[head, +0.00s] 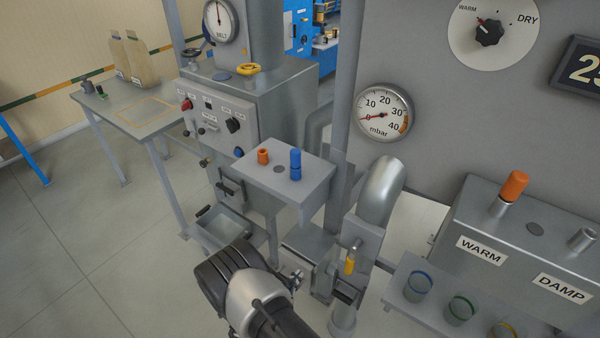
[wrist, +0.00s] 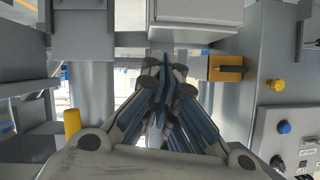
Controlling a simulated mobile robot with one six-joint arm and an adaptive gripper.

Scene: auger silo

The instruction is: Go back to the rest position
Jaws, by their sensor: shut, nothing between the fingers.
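My gripper (head: 296,278) is at the bottom centre of the head view, in front of the machine's lower part, with my arm reaching in from the bottom edge. In the wrist view my gripper (wrist: 164,70) has its fingers together, with nothing between them. It appears apart from the surfaces ahead. My arm hides part of the floor and the machine's foot.
A grey shelf (head: 314,187) holds an orange piece (head: 263,156) and a blue cylinder (head: 295,164). An open drawer (head: 223,234) is left of my gripper. A pipe (head: 382,190) with a yellow piece (head: 350,265) is right. Open floor (head: 75,225) lies left.

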